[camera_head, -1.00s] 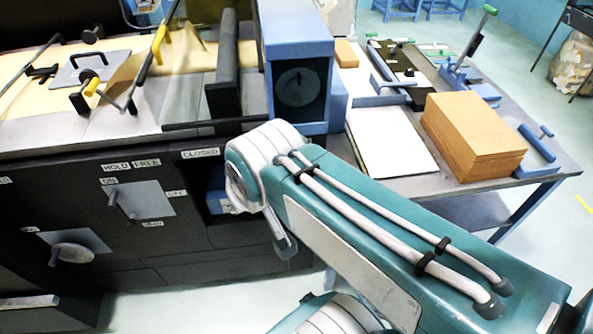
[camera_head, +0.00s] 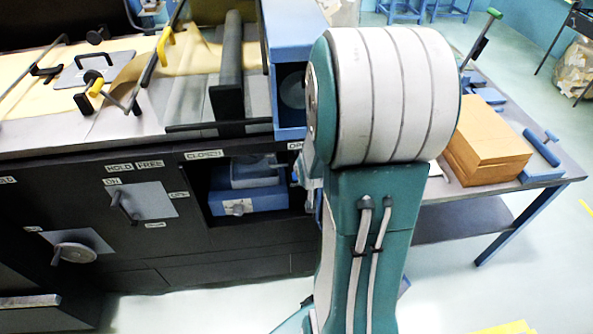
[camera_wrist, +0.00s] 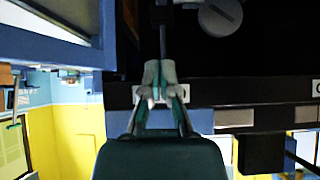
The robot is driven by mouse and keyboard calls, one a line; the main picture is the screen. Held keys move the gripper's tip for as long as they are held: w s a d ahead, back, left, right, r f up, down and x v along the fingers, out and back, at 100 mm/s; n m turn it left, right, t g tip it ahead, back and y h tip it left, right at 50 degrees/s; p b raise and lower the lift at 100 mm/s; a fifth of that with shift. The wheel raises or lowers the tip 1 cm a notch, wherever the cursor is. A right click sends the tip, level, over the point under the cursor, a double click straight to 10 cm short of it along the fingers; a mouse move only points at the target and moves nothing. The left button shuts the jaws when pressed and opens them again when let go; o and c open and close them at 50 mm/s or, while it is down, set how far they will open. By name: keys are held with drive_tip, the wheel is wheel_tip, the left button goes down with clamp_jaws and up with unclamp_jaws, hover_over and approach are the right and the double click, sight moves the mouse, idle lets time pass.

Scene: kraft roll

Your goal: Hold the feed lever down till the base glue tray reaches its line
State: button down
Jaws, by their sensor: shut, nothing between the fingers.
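My gripper (camera_wrist: 160,78) is shut and empty in the wrist view, its fingertips in front of the dark machine. A thin dark bar (camera_wrist: 163,28) lies in line beyond the fingertips; I cannot tell whether it is the feed lever or whether they touch. In the head view my arm hides most of the gripper. A blue tray-like box (camera_head: 247,200) sits in an open recess below the CLOSED label; I cannot tell if it is the glue tray, and no fill line is readable. A dark lever (camera_head: 123,207) stands on a pale plate left of the recess.
A crank wheel (camera_head: 74,253) sits lower left on the machine front. A blue housing (camera_head: 294,38) rises beside my arm. At the right, a side table (camera_head: 452,205) carries a brown stack (camera_head: 487,142). The floor in front of the machine is clear.

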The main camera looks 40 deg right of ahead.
drive_tip(key=shift+a, duration=0.1)
drive_tip(key=x, duration=0.4)
drive_tip(key=s+f+x, duration=0.1)
drive_tip(key=x, duration=0.7)
drive_tip(key=shift+s+a+f, duration=0.1)
drive_tip(key=shift+a+f, duration=0.15)
drive_tip(key=shift+f, duration=0.55)
